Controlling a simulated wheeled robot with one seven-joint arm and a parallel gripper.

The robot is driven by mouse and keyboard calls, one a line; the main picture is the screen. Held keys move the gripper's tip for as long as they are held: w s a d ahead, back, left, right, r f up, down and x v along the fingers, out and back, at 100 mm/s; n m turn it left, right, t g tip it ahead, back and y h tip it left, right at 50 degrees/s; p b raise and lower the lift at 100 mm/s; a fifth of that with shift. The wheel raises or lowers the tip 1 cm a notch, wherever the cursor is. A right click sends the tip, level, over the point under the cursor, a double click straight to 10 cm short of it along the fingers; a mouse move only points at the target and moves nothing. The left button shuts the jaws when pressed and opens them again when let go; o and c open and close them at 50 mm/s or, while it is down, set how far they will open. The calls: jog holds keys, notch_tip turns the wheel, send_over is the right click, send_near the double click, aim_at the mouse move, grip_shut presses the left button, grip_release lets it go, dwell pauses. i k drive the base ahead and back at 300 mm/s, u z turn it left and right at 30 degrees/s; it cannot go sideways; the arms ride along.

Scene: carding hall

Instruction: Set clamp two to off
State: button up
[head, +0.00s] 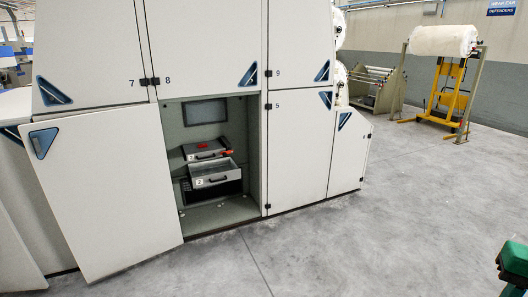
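In the head view, an open compartment (250,185) in the cream machine holds two grey drawer-like units, one above the other. The lower unit (215,173) has a label reading "2" on its front left and a dark handle-like part on its front. The upper unit (196,150) has red parts on top and at its front; its label is too small to read. I cannot tell which part is clamp two or what position it is in. No gripper fingers show in this view.
A large cream door (105,195) hangs open left of the compartment. A dark screen (205,112) is set in its back wall. Closed panels (300,145) stand to the right. A yellow trolley (450,92) with a white roll (443,41) stands far right. The grey floor (340,240) in front is clear.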

aim_at(223, 153)
jog(key=z, duration=0.1)
jog(key=i, duration=1.3)
jog(key=u, duration=0.6)
jog(key=i, duration=0.95)
jog(key=u, duration=0.45)
